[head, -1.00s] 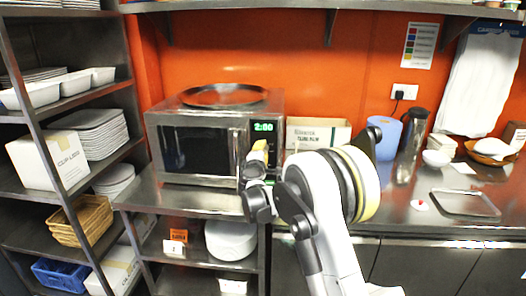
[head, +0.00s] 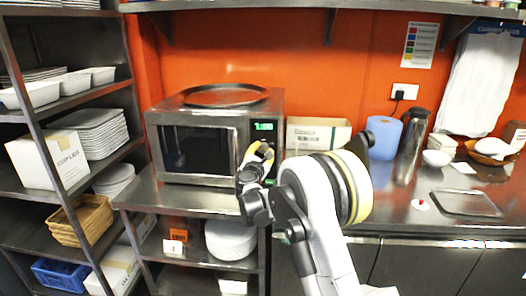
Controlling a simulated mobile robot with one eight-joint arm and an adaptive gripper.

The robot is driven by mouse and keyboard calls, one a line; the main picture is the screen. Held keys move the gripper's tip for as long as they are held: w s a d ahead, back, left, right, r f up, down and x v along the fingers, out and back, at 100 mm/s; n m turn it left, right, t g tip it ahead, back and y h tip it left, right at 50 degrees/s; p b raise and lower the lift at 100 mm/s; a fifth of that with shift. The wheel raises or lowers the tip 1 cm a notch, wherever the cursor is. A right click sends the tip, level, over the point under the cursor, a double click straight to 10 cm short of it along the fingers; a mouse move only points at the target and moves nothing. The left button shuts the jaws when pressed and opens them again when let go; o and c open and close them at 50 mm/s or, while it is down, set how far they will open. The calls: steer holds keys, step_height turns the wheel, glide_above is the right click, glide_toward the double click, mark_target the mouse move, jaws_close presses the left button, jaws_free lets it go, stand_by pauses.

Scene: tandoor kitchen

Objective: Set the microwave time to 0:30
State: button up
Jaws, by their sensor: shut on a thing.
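The microwave (head: 196,150) stands on a steel shelf, its door shut and a dark window in front. Its green display (head: 264,127) is lit at the top of the right-hand control panel; the digits are small and seem to read about 1:30. My gripper (head: 262,154) is at the control panel below the display, its yellowish fingertips shut on what looks like the microwave's dial. The fingers and wrist hide the dial and most of the lower panel.
A round tray (head: 225,95) lies on top of the microwave. A cardboard box (head: 318,133) stands to its right, with a blue paper roll (head: 383,137) and a dark flask (head: 412,145) on the counter. A shelf rack (head: 62,130) is close on the left.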

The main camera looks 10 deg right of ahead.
steer(key=n, duration=0.6)
steer(key=shift+n+t, duration=0.3)
stand_by(0.4)
steer(key=o, duration=1.2)
steer(key=v, duration=1.2)
steer(key=shift+s, duration=0.1)
